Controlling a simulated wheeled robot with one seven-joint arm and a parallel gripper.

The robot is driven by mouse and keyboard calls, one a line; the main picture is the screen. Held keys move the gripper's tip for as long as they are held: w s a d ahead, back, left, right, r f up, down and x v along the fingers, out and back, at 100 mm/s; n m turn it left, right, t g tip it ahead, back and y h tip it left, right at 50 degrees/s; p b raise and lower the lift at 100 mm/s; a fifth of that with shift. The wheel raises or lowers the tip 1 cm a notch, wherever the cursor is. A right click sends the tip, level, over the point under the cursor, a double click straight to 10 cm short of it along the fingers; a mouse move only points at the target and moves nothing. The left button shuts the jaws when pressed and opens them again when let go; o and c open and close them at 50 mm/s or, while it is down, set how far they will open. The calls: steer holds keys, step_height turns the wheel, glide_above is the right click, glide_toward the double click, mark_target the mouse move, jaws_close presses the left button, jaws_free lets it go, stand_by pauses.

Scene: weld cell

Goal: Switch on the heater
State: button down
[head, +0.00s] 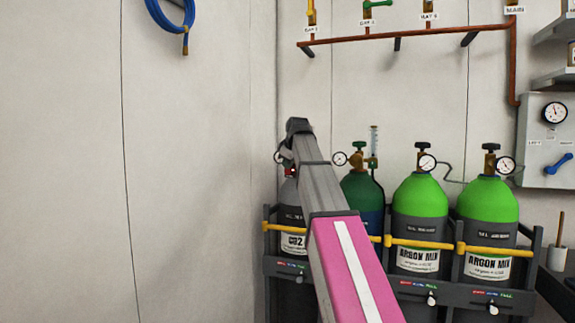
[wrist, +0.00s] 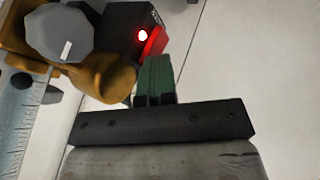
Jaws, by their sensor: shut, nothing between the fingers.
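In the wrist view, the heater is a small black box (wrist: 127,28) beside a brass regulator body (wrist: 105,77). A red switch (wrist: 155,45) sits on its side, with a red light (wrist: 142,35) glowing at its edge. My gripper (wrist: 157,60) is shut and empty, its greenish fingers pointing up at the red switch. The fingertips are right at the switch's lower edge; I cannot tell whether they touch it. In the head view, my arm reaches to the grey CO2 cylinder (head: 289,192), and hides much of its valve and my gripper.
A grey hexagonal knob (wrist: 60,33) and a graduated tube (wrist: 22,120) are close left of my gripper. A dark green cylinder (head: 362,190) and two bright green argon cylinders (head: 420,196) (head: 488,200) stand to the right behind yellow straps.

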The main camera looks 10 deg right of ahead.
steer(key=shift+r, duration=0.8)
